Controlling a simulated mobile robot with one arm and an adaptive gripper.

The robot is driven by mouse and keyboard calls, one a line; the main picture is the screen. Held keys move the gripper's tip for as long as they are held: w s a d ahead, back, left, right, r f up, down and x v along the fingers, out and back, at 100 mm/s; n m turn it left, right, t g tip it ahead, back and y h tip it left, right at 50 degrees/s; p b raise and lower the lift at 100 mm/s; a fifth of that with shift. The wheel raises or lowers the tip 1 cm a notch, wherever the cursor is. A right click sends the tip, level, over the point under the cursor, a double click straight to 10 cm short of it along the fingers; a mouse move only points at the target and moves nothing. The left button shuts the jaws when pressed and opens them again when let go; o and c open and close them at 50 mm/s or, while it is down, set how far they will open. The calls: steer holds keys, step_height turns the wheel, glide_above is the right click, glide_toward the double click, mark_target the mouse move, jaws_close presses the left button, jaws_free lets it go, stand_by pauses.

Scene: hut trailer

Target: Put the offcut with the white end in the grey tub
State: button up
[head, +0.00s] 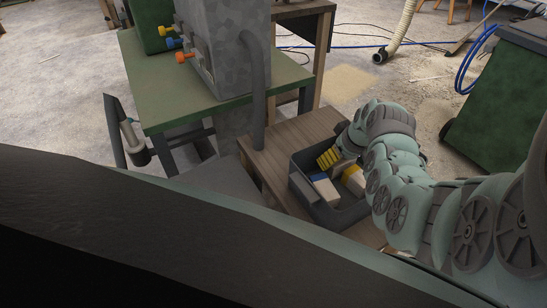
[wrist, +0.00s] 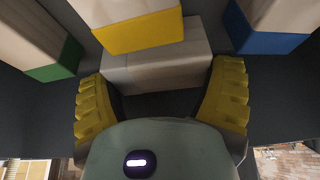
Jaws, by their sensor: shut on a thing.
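The dark grey tub (head: 307,200) stands on a low wooden surface, with several offcuts inside. My gripper (head: 331,160) is down at the tub's far side; its arm hides part of the tub. In the wrist view, my yellow-padded fingers (wrist: 160,98) are on either side of a pale offcut (wrist: 150,72), shut on it inside the tub. Its near face looks pale, but shade leaves its white colour uncertain. A yellow-ended offcut (wrist: 138,33) lies above it in the picture, very close or touching. A blue-ended offcut (wrist: 268,42) and a green-ended offcut (wrist: 53,72) lie at the sides.
A green-topped table (head: 185,100) with a grey speckled cabinet (head: 228,50) stands left of the tub. A green bin (head: 500,95) stands at the right. Hoses and cables lie on the floor behind.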

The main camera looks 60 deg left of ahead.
steer(key=o, duration=1)
steer(key=shift+f, duration=0.15)
steer(key=shift+v, duration=0.75)
steer(key=shift+p+v, duration=0.4)
steer(key=shift+v, duration=5)
steer(key=shift+a, duration=0.15)
